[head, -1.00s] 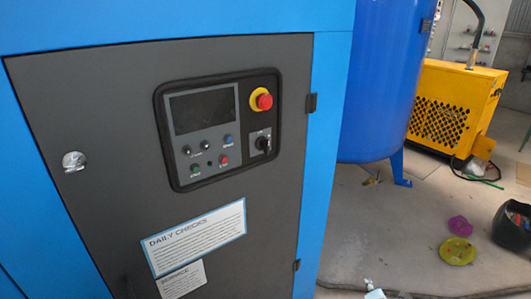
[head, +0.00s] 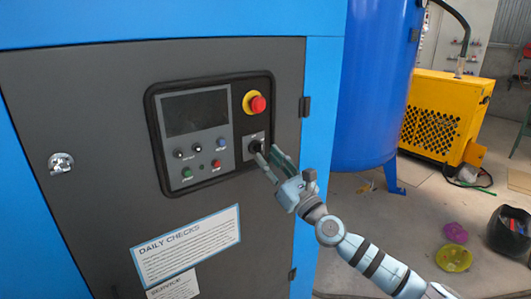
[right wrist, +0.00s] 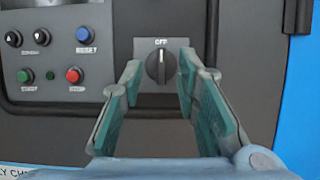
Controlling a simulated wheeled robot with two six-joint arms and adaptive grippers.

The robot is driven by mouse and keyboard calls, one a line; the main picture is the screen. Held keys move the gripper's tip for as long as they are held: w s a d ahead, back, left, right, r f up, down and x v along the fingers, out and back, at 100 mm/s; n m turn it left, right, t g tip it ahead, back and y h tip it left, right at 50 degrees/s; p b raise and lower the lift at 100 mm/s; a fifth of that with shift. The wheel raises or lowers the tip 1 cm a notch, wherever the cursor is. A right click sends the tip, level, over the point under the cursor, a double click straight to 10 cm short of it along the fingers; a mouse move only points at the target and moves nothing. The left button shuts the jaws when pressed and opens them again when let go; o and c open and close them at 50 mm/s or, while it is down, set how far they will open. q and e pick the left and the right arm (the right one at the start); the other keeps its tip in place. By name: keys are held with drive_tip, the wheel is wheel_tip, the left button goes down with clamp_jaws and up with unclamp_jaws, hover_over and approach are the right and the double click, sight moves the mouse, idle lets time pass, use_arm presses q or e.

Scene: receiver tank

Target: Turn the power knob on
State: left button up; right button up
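The power knob (right wrist: 160,66) is a black rotary knob on a light plate under the label "OFF" in the right wrist view. Its pointer ridge stands about upright. In the head view the knob (head: 255,147) sits below the red and yellow emergency button and is partly covered by a fingertip. My right gripper (head: 268,155) is at the control panel, in front of the knob. In the right wrist view its fingers (right wrist: 158,80) are open, one on each side of the knob, with a gap to it on both sides. My left gripper is not in view.
The control panel (head: 212,184) carries a dark screen (head: 197,112), the emergency button (head: 255,103) and several small buttons, including blue, green and red. A blue tank (head: 375,90) and a yellow machine (head: 440,115) stand to the right. Bowls lie on the floor.

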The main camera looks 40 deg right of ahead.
sight(254, 143)
drive_tip(key=shift+x, duration=0.85)
drive_tip(key=shift+w+r, duration=0.15)
drive_tip(key=shift+w, duration=0.25)
drive_tip(key=shift+d, duration=0.15)
clamp_jaws()
use_arm(q)
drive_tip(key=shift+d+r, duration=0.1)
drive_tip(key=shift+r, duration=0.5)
drive_tip(key=shift+p, duration=0.3)
use_arm(e)
drive_tip(key=shift+s, duration=0.1)
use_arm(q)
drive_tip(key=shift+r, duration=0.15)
